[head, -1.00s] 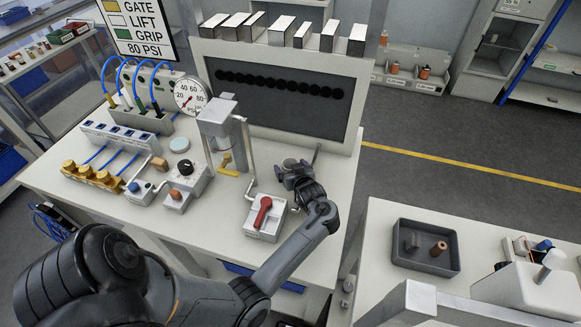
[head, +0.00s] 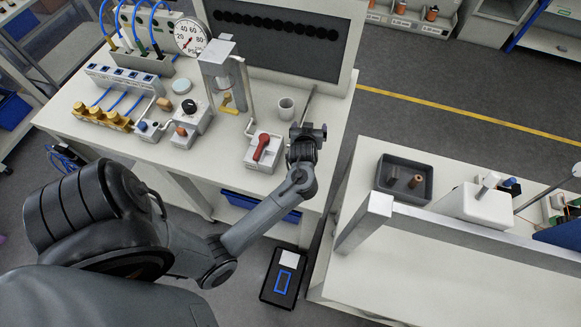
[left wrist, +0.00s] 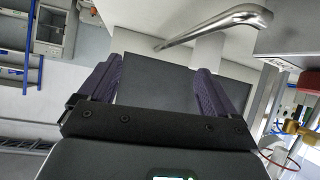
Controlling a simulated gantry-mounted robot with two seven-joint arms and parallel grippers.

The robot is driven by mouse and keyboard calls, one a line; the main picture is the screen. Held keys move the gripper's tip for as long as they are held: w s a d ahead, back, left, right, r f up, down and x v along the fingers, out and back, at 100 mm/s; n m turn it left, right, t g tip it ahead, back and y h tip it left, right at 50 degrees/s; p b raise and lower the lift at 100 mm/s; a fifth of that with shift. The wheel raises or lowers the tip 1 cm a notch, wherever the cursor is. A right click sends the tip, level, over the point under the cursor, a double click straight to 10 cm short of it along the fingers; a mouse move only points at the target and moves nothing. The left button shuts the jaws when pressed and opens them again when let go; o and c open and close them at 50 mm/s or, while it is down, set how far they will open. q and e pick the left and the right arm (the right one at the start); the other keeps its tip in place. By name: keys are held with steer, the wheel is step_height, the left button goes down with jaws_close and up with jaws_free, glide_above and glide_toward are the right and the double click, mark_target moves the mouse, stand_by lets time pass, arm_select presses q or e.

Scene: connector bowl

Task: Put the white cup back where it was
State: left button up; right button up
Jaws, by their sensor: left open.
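The white cup (head: 286,108) stands upright on the workbench (head: 262,111), behind the red-handled valve block (head: 262,150) and to the right of the grey press-like fixture (head: 222,75). Nothing is touching the cup that I can see. My left gripper (head: 309,131) is to the right of the cup and nearer the front, apart from it, near the bench's right edge. In the left wrist view its two purple-grey fingers (left wrist: 155,82) are spread with nothing between them. The cup does not show in that view. My right gripper is not in view.
A pressure gauge (head: 190,37) and brass fittings (head: 104,117) are at the left. A second table with a dark tray (head: 404,178) stands right, across a gap.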

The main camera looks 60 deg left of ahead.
arm_select(q)
steer(key=s+d+m+h, duration=0.4)
steer(key=s+d, duration=0.1)
steer(key=d, duration=0.3)
steer(key=s+d+m+h, duration=0.3)
steer(key=s+d+m, duration=0.1)
steer(key=d, duration=0.5)
steer(key=s+d+m+g+h, duration=0.1)
steer(key=s+d+m+g, duration=0.1)
steer(key=s, duration=0.4)
steer(key=s+d+r+m+g+h, duration=0.1)
steer(key=s+d+m+g, duration=0.1)
steer(key=s+d, duration=0.3)
steer(key=shift+s+d+r+m, duration=0.2)
steer(key=shift+s+d+m, duration=0.15)
steer(key=shift+s, duration=0.65)
step_height(320, 180, up, 22)
steer(key=p, duration=2.1)
steer(key=shift+f+p, duration=0.15)
steer(key=shift+p, duration=0.25)
steer(key=shift+f, duration=0.1)
